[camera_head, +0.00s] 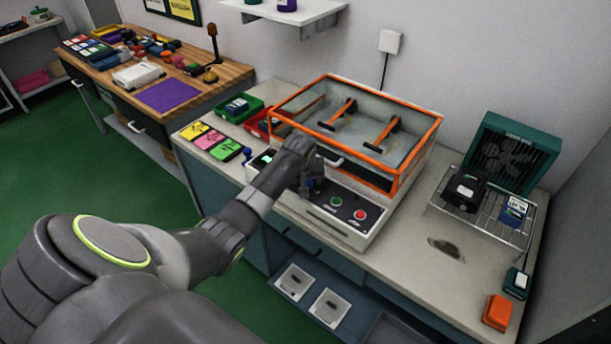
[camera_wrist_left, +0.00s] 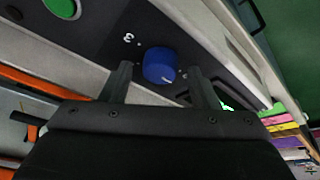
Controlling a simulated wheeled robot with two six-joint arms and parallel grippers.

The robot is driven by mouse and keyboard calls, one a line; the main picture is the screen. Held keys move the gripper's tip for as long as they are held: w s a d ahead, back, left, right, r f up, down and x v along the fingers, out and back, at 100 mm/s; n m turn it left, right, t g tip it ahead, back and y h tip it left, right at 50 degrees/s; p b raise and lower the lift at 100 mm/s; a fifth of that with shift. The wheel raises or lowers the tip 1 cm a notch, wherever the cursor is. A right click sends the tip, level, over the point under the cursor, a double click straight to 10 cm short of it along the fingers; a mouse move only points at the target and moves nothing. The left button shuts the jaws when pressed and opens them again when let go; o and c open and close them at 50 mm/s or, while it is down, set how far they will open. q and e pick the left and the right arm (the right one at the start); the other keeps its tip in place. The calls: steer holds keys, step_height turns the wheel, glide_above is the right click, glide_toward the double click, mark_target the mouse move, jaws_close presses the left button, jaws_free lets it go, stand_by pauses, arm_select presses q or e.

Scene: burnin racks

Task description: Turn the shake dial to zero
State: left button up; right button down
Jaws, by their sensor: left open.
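The blue shake dial (camera_wrist_left: 159,65) sits on the dark front panel (camera_wrist_left: 95,50) of the shaker. In the left wrist view a white mark shows near its lower edge, and a printed numeral, seemingly a 3, lies to its upper left. My left gripper (camera_wrist_left: 158,72) is open, with one finger on each side of the dial; I cannot tell whether they touch it. In the head view my left gripper (camera_head: 310,187) is at the shaker's front panel (camera_head: 348,207) and hides the dial. My right gripper is not in view.
The shaker's orange-framed clear cover (camera_head: 412,162) rises behind the panel. A green button (camera_head: 337,201) and a red button (camera_head: 360,214) are to the gripper's right. A wire rack (camera_head: 470,220) stands at right. Coloured cards (camera_head: 210,140) lie at left.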

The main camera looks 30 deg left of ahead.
arm_select(q)
steer(key=b+v, duration=0.1)
steer(key=v, duration=1.6)
steer(key=shift+r+b, duration=0.2)
steer(key=shift+b, duration=0.1)
steer(key=shift+s, duration=0.1)
